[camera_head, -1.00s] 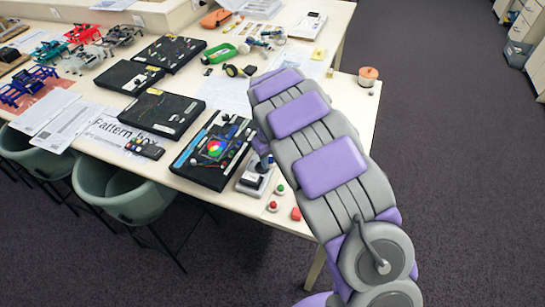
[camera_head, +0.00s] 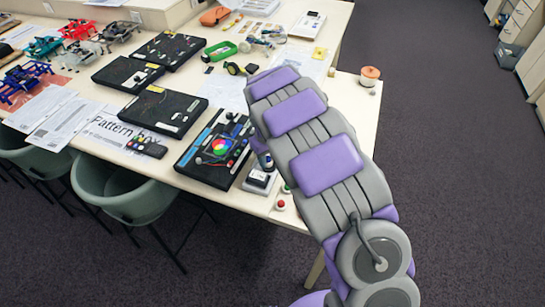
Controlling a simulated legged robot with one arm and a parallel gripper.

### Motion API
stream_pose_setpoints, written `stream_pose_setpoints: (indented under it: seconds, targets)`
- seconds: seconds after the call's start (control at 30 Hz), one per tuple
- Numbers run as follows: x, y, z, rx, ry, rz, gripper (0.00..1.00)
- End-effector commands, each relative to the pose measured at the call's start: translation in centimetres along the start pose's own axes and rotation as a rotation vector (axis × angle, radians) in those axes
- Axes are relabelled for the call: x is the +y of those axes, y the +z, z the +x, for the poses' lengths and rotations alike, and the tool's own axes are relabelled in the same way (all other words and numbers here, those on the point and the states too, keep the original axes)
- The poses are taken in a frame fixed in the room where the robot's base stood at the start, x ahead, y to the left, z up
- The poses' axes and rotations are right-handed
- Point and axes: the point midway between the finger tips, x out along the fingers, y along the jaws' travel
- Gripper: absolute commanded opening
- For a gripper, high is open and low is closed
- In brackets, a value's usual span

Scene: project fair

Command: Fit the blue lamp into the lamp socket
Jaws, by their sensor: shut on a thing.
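My gripper (camera_head: 261,148) is at the far end of my arm, low over the table's right part and mostly hidden by the arm. A small dark blue piece (camera_head: 266,161) shows just below it, apparently the blue lamp in its jaws. Directly under it is a small pale block with a black top (camera_head: 260,179), possibly the lamp socket. I cannot tell whether the lamp touches it. The fingertips are hard to make out.
A black board with a colour wheel (camera_head: 216,149) lies just left. A red button (camera_head: 281,204) and a green button (camera_head: 286,188) sit near the table's front edge. More black boards (camera_head: 168,112) lie further left. A small orange-topped pot (camera_head: 369,76) stands at right.

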Motion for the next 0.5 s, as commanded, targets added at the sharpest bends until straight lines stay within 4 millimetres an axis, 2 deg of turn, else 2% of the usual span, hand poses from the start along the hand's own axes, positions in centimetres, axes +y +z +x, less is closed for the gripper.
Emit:
stream_pose_setpoints:
  seconds: [0.3, 0.5]
  targets:
    - [2.0, 1.4, -0.4, 0.01, -0.015, 0.004, 0.05]
    - [1.6, 1.1, -0.3, 0.005, -0.007, 0.003, 0.05]
